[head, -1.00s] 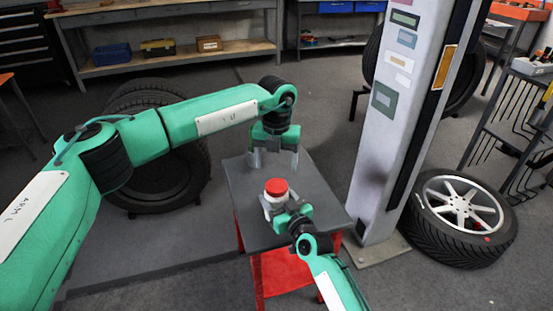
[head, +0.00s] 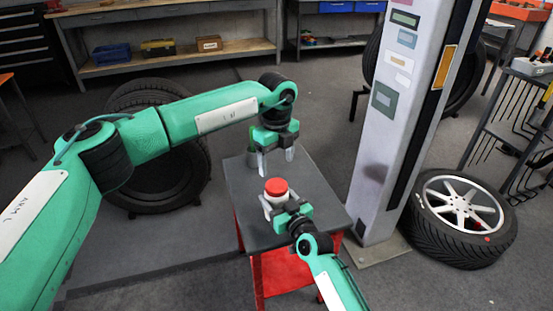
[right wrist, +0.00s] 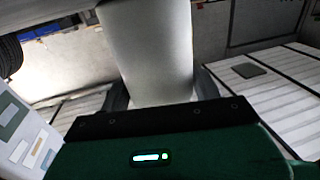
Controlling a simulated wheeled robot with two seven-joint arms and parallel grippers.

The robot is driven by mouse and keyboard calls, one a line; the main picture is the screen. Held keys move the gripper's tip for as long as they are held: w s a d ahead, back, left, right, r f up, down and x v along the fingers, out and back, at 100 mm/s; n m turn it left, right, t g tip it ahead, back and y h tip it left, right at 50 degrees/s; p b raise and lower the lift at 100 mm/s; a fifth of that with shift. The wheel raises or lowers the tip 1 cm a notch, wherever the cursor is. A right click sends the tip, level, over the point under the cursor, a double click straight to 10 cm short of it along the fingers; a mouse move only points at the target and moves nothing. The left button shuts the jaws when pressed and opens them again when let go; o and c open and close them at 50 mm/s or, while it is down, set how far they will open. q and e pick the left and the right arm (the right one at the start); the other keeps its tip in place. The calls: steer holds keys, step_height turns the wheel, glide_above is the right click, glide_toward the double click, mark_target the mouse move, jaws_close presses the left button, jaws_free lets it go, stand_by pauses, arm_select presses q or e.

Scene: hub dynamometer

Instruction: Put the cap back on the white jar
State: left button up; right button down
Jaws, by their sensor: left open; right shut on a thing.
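The white jar (head: 268,206) stands on the dark top of the small red-framed table (head: 316,213). The red cap (head: 276,187) sits on top of the jar; I cannot tell whether it is tight. My right gripper (head: 282,208) is shut on the jar's body from the near right side, below the cap. The right wrist view shows the jar's pale wall (right wrist: 150,60) between my fingers. My left gripper (head: 276,163) is open and empty, fingers pointing down, above and behind the cap and clear of it.
A small grey-green thing (head: 252,157) stands at the table's back left, partly hidden by my left gripper. A tall grey pillar (head: 387,130) rises right of the table. A wheel (head: 463,215) lies on the floor beyond it. The table's right part is bare.

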mark_target(276, 185)
arm_select(q)
steer(key=shift+f, duration=0.15)
steer(key=shift+f, duration=3.9)
